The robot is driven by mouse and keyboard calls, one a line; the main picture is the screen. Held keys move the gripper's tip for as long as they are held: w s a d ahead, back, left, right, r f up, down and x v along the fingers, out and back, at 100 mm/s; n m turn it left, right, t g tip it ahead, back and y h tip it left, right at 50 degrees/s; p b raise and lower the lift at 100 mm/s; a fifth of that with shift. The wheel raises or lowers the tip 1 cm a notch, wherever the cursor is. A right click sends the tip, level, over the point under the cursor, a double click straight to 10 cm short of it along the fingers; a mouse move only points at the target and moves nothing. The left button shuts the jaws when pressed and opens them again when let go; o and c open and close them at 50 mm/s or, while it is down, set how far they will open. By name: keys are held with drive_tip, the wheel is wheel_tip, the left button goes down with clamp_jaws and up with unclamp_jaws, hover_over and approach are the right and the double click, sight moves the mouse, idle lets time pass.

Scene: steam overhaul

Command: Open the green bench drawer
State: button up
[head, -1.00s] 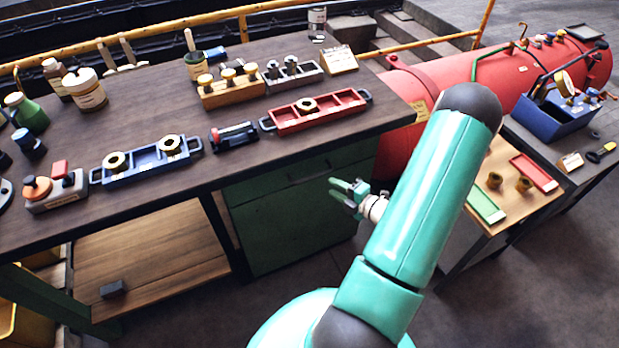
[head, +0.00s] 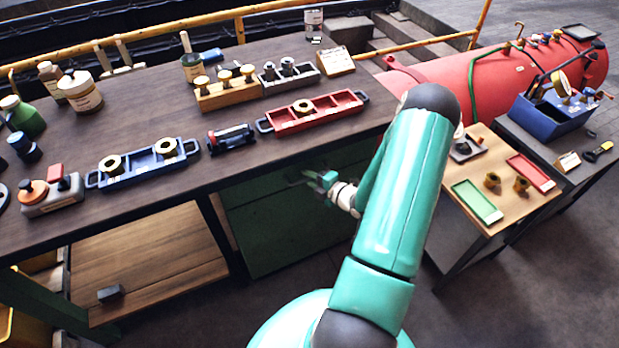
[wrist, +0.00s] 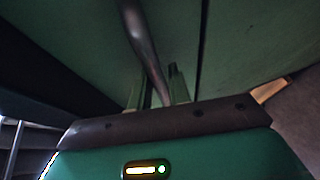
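The green bench drawer (head: 270,185) is under the dark bench top, in its shadow, and looks closed as far as I can see. Its front fills much of the wrist view (wrist: 240,40). The drawer's dark bar handle (wrist: 143,40) runs down toward my gripper (wrist: 158,88), its lower end between the two fingers. In the head view my gripper (head: 322,180) is at the drawer front, by the handle. Whether the fingers press on the handle or only stand around it is not clear.
The bench top (head: 240,165) overhangs my gripper and carries a blue tray (head: 140,165), a red tray (head: 315,112) and several fittings. A small wooden-topped table (head: 480,225) stands to the right. The floor in front of the drawer is open.

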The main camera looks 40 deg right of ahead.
clamp_jaws()
drive_tip(key=shift+s, duration=0.15)
